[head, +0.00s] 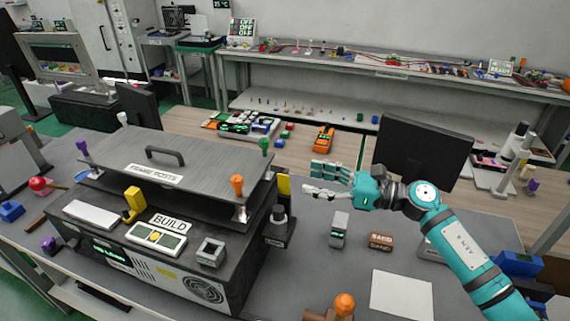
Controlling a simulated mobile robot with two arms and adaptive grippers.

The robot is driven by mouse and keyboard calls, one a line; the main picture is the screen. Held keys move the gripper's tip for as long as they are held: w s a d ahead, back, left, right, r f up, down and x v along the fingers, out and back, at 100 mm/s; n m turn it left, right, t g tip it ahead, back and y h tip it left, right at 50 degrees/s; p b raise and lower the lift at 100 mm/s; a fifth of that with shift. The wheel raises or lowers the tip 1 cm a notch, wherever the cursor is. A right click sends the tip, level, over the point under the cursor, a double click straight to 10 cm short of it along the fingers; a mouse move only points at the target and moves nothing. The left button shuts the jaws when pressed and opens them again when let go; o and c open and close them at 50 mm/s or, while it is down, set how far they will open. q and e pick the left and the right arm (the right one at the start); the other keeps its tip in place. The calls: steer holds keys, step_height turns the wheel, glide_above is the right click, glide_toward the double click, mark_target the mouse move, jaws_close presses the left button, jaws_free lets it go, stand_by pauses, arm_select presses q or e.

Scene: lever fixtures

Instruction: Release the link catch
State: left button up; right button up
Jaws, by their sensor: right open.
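A dark fixture box (190,275) stands at the left with a raised grey top plate (205,160) marked "FRAME POSTS". The plate has a handle (165,154) and coloured knobs at its corners. A yellow lever (133,202) stands upright on the front ledge, left of the "BUILD" panel (157,237). A small black bracket with a grey knob (279,225) is on the box's right side, by a yellow tab (284,185). I cannot tell which part is the link catch. My right gripper (310,178) is open and empty, right of the yellow tab, touching nothing visible. My left gripper is out of view.
A grey block (339,229), a brown "SAND" block (381,242) and a white sheet (401,295) lie on the table right of the box. An orange-topped knob (344,304) is at the front. A black monitor (422,152) stands behind my right arm.

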mark_target(285, 170)
steer(key=p+x, duration=0.2)
steer(key=x, duration=0.4)
steer(key=shift+a+r, duration=0.15)
steer(key=shift+w+a, duration=0.2)
steer(key=shift+a, duration=0.4)
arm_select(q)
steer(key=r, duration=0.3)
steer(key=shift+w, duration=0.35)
